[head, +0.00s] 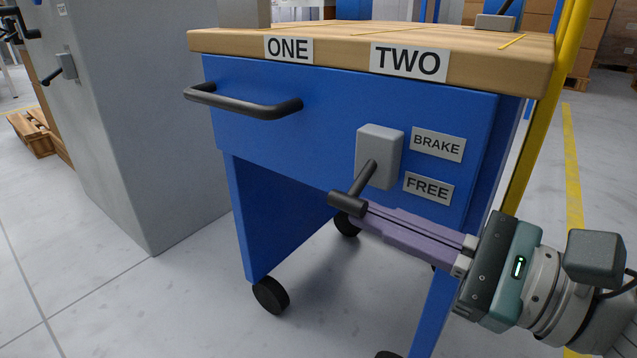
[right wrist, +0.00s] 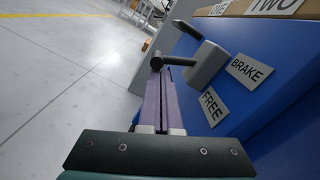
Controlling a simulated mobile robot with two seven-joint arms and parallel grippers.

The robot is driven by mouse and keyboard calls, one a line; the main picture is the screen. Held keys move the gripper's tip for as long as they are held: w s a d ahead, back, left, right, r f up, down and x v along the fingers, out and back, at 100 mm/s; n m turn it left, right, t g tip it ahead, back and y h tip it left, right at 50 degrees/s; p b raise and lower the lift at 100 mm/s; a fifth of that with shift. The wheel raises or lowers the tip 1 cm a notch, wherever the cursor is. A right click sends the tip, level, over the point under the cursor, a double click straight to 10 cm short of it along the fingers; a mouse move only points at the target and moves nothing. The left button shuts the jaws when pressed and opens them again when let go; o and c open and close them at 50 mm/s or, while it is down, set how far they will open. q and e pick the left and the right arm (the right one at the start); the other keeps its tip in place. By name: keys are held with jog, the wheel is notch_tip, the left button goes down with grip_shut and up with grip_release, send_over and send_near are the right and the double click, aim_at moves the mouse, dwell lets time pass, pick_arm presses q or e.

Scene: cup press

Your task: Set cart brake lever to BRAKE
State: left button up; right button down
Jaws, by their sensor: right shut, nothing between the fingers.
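The brake lever (head: 361,184) is a dark rod with a short crossbar end, coming out of a grey box (head: 382,150) on the front of the blue cart (head: 300,125). It slants downward, its end lower than the FREE label (head: 428,188). The BRAKE label (head: 438,145) is above FREE. My right gripper (head: 366,215) is shut and empty, with its purple fingertips at the crossbar end, touching it or very close. In the right wrist view, the fingertips (right wrist: 161,78) are right beside the lever end (right wrist: 157,63). My left gripper is not in view.
A black drawer handle (head: 245,103) sticks out of the cart front on the left. The wooden top (head: 350,45) carries labels ONE and TWO. A grey cabinet (head: 140,120) stands left of the cart, and a yellow post (head: 535,120) rises on the right. The floor in front is clear.

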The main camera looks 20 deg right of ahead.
jog(key=shift+s+a+r+m+p, duration=0.15)
jog(key=shift+a+r+m+p, duration=0.1)
jog(key=shift+m+p, duration=0.35)
jog(key=r+m+p, duration=0.1)
jog(key=m+p, duration=0.1)
jog(key=m, duration=0.1)
jog(key=r+m+p, duration=0.1)
jog(key=m, duration=0.1)
jog(key=a+r+m+p, duration=0.1)
jog(key=m+p, duration=0.1)
jog(key=m, duration=0.1)
jog(key=shift+s+r+m+h+p, duration=0.3)
jog(key=shift+s+r, duration=0.1)
jog(key=shift+r, duration=0.15)
dwell(0.7)
